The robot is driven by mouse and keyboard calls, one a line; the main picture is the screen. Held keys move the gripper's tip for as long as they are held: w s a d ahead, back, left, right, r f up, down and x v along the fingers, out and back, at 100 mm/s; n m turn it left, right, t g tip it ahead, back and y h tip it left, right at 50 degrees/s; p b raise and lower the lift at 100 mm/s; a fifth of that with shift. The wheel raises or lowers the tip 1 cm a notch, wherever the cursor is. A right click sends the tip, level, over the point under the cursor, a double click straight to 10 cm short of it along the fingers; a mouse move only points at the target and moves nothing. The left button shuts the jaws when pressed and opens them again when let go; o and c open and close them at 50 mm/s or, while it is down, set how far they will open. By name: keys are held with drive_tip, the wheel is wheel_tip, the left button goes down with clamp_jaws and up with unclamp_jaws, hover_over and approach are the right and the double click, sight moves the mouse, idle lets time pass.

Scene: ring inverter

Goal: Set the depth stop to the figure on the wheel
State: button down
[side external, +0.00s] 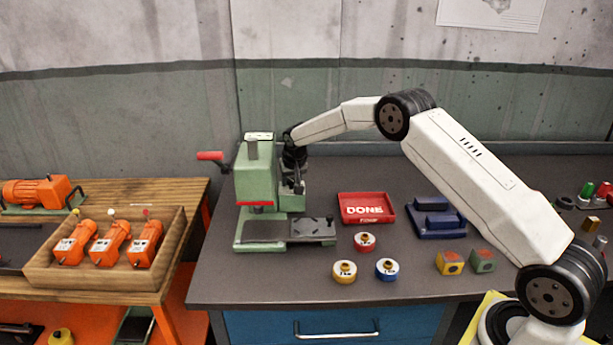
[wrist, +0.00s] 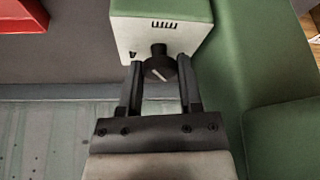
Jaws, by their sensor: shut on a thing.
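The green press (side external: 258,180) stands at the left of the dark bench, with a red-gripped lever (side external: 211,156). My gripper (side external: 298,184) is at the right side of its head. In the wrist view, my gripper (wrist: 161,72) has its fingers on either side of a round black knob (wrist: 161,69) with a white pointer line, and is shut on it. The knob is on a pale face with a few dark scale marks (wrist: 165,24) above it. Three small wheels, red (side external: 364,242), yellow (side external: 344,272) and blue (side external: 387,270), lie on the bench; their figures are too small to read.
A red tray marked DONE (side external: 366,208) and a dark blue fixture (side external: 436,217) are right of the press. A yellow block (side external: 450,262) and a green block (side external: 482,260) sit near the front. A wooden crate (side external: 105,282) holds orange units on the left table.

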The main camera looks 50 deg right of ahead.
drive_tip(key=shift+m+g+h, duration=0.4)
drive_tip(key=shift+m, duration=0.9)
drive_tip(key=shift+c, duration=1.3)
unclamp_jaws()
drive_tip(key=shift+n, duration=0.5)
